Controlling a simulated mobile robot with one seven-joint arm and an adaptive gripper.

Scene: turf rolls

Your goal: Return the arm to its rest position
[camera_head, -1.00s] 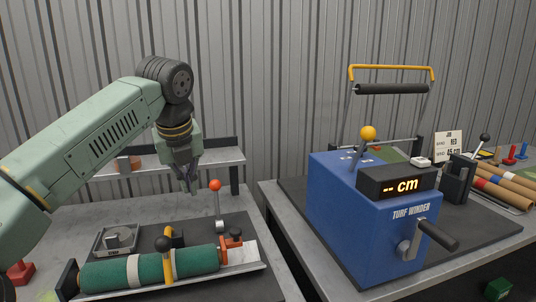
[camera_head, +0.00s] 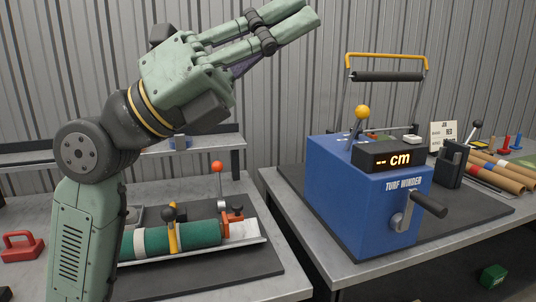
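My arm is raised at the left of the view, with its elbow bent and its wrist turned up. My gripper (camera_head: 300,20) is high above the left bench, in front of the corrugated wall, and its pale green fingers point up and to the right. Two fingers lie side by side; a dark part shows behind them. No held object shows, but the opening between the opposed fingers is hidden. My gripper is well clear of the green turf roll (camera_head: 190,237), which lies in a metal cradle (camera_head: 195,258) under a yellow strap (camera_head: 173,228).
A blue turf winder (camera_head: 360,200) with a crank (camera_head: 428,205) stands on the right bench; its display reads "-- cm". A red-knobbed lever (camera_head: 218,168) stands behind the cradle. A red handled block (camera_head: 22,246) is at far left. Cardboard tubes (camera_head: 495,175) lie at far right.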

